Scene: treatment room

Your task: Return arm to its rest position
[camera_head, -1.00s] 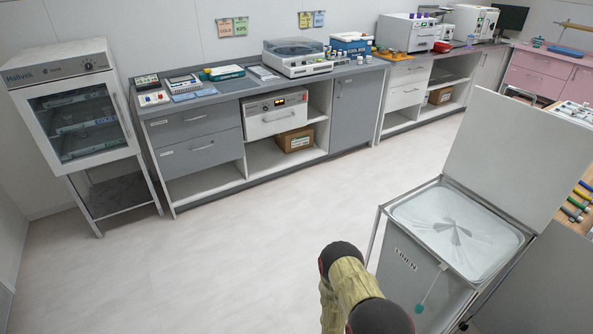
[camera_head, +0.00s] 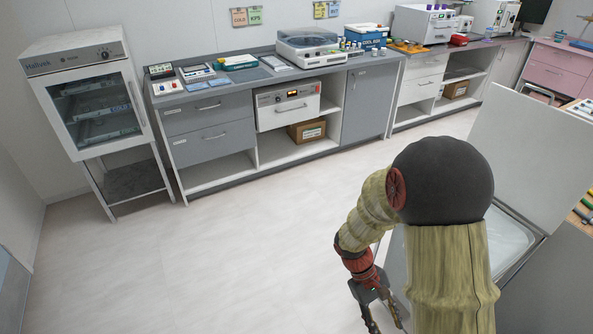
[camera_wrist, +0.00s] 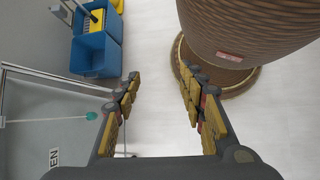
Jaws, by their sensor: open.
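My arm rises at the right of the head view, with its sleeved links bent and the forearm hanging down. Bare floor shows beyond the fingers. My arm covers most of the bin's front and part of its opening.
The bin's raised lid (camera_head: 540,150) stands at the right. Blue buckets (camera_wrist: 95,50) show in the wrist view, near the bin's side. The glass-door cabinet (camera_head: 95,105) and grey counter (camera_head: 215,100) line the back wall. The floor (camera_head: 240,245) at the middle is clear.

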